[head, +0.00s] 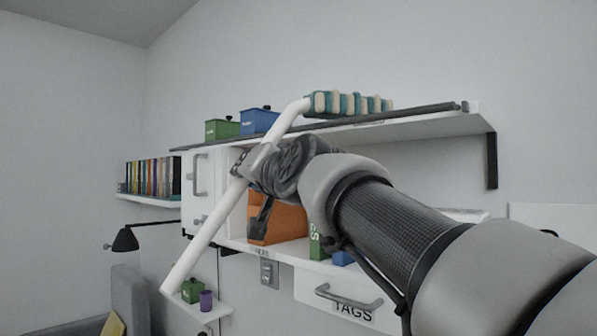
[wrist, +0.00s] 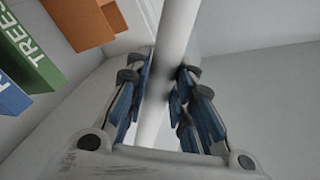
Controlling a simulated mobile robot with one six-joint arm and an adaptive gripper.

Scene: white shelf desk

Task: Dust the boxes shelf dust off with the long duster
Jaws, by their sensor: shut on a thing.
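My gripper (head: 254,164) is shut on the white handle of the long duster (head: 208,237); in the wrist view my fingers (wrist: 163,85) close on both sides of the handle. The handle slants from lower left to upper right, then bends toward the duster's teal and cream head (head: 350,103). The head appears at the level of the top shelf (head: 425,124), right of a green box (head: 222,129) and a blue box (head: 259,121). I cannot tell whether the head touches the shelf. I cannot make out any dust.
A dark rail (head: 400,113) runs along the top shelf. Below are a white cabinet door (head: 199,185), an orange box (head: 280,222) and a drawer marked TAGS (head: 318,290). Books (head: 150,177) stand on a left shelf near a black lamp (head: 124,240). A small shelf (head: 212,313) is below the handle.

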